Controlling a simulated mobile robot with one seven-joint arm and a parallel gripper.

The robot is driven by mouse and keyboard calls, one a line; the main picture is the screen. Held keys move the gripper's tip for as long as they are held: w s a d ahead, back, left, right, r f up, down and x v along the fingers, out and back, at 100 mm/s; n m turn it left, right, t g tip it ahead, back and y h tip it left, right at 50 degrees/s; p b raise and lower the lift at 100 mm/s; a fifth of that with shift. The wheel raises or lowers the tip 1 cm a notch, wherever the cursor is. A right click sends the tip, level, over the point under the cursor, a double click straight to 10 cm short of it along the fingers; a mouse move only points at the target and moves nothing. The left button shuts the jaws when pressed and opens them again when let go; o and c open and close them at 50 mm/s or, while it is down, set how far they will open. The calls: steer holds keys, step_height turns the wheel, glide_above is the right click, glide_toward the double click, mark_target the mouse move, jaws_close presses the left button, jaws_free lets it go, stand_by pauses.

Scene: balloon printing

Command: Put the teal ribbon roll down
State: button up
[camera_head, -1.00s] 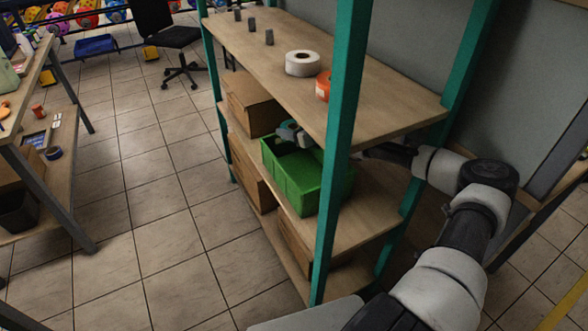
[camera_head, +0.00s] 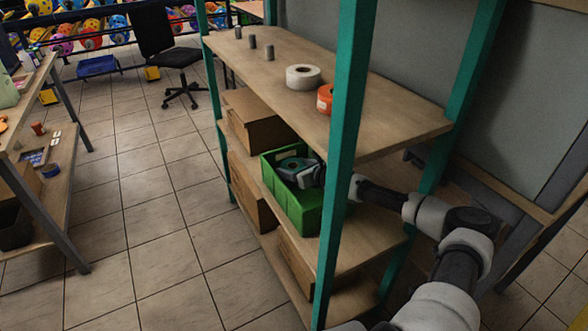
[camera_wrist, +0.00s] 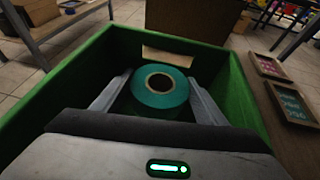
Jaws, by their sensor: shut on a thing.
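The teal ribbon roll (camera_wrist: 160,98) is between the two fingers of my gripper (camera_wrist: 158,100) in the wrist view, with its dark centre hole facing the camera. My gripper is shut on it. The roll and gripper are inside the green crate (camera_wrist: 60,88), between its walls. In the head view my gripper (camera_head: 290,168) is at the top of the green crate (camera_head: 304,212) on the middle shelf, and the roll is partly hidden there. I cannot tell whether the roll touches the crate floor.
Cardboard boxes (camera_head: 256,122) stand beside the crate on the shelf. A teal upright (camera_head: 343,150) rises close to my arm. The top shelf (camera_head: 262,68) above holds a white roll (camera_head: 303,76) and an orange roll (camera_head: 325,99). Flat trays (camera_wrist: 288,102) show right of the crate.

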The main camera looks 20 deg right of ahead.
steer(key=shift+f, duration=0.1)
steer(key=shift+f, duration=0.35)
steer(key=shift+f, duration=0.15)
steer(key=o, duration=0.8)
steer(key=shift+f, duration=0.1)
steer(key=shift+s+f, duration=0.1)
steer(key=shift+r, duration=0.2)
steer(key=p+v, duration=0.1)
steer(key=v, duration=0.3)
steer(key=r+p+v, duration=0.1)
steer(key=v, duration=0.3)
steer(key=shift+w, duration=0.25)
